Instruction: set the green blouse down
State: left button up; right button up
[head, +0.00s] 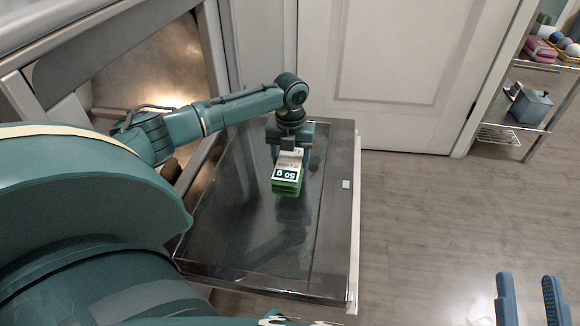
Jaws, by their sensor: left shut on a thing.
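My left gripper (290,158) points down and is shut on a small block-like green item (287,188) with a white top and a printed "50 g" label. It looks like a packet or stack; no cloth shape of a blouse can be made out. The item is over the dark glass panel (235,225) of a lowered door; whether it touches the glass I cannot tell. My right gripper (528,290) is at the lower right, its two blue fingers apart with only floor between them.
A lit open cavity (160,65) of an appliance is at the upper left. A white panelled door (385,50) is behind. A metal shelf (540,68) with a grey-blue box (531,106) and pink items stands at the upper right. The wooden floor (430,225) on the right is clear.

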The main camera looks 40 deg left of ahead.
aim_at(291, 157)
pick_arm(q)
notch_tip(291, 157, down, 3)
jog(key=shift+r+b, duration=0.2)
jog(key=shift+b, duration=0.2)
jog(key=shift+r, duration=0.1)
jog(key=o, duration=1.1)
jog(key=shift+o, duration=0.2)
pick_arm(e)
jog(key=shift+w+r+n+t+y, duration=0.2)
jog(key=shift+r+n+t+y, duration=0.1)
jog(key=shift+r+n+y, duration=0.4)
pick_arm(q)
jog(key=shift+r, duration=0.3)
notch_tip(291, 157, up, 7)
jog(key=p, duration=0.3)
jog(key=shift+f+p, duration=0.15)
jog(key=shift+p, duration=0.2)
notch_tip(291, 157, up, 4)
jog(key=shift+f+p, duration=0.1)
jog(key=shift+p, duration=0.6)
jog(key=shift+r, duration=0.5)
pick_arm(e)
jog(key=f+h, duration=0.1)
jog(key=s+f+m+g+h, duration=0.1)
jog(key=shift+d+f+m+h, duration=0.15)
jog(key=shift+f+m+h, duration=0.1)
jog(key=shift+m+h, duration=0.05)
